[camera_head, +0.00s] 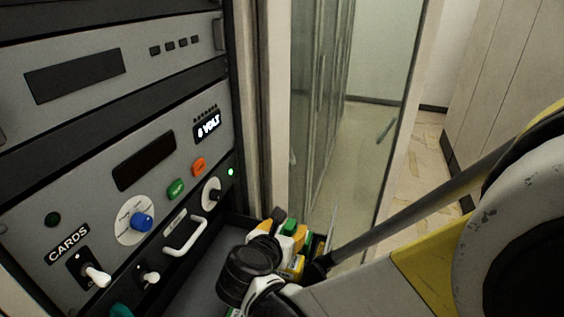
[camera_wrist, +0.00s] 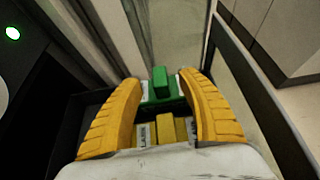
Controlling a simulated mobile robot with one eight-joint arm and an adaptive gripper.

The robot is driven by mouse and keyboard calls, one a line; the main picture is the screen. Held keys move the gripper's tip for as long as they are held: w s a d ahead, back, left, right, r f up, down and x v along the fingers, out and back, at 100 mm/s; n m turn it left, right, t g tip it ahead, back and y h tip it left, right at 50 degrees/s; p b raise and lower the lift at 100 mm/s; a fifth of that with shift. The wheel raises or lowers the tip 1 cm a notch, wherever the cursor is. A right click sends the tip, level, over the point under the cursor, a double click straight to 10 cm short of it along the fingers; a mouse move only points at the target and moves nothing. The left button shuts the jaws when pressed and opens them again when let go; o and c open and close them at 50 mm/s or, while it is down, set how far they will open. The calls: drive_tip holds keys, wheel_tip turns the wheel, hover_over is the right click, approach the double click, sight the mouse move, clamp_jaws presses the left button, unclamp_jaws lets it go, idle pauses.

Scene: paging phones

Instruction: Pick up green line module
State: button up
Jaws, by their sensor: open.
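The green line module (camera_wrist: 161,84) stands at the far end of a row in a dark tray, in the wrist view. My gripper (camera_wrist: 158,80) is open, with one ribbed yellow finger on each side of the module's near area. I cannot tell whether the fingers touch it. Yellow line modules (camera_wrist: 166,131) with white labels sit nearer, between the fingers. In the head view, a green part (camera_head: 290,227) shows among yellow and white pieces beside my wrist, which hides much of the group.
The dark tray (camera_head: 200,272) sits below a grey rack panel (camera_head: 110,170) with knobs, switches and a white handle (camera_head: 185,237). A glass door (camera_head: 320,130) stands close behind the tray. Open floor lies beyond the glass.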

sight(290, 225)
drive_tip(key=x, duration=0.3)
drive_tip(key=shift+w+f+b, duration=0.1)
drive_tip(key=shift+f+b, duration=0.05)
drive_tip(key=shift+b, duration=0.2)
clamp_jaws()
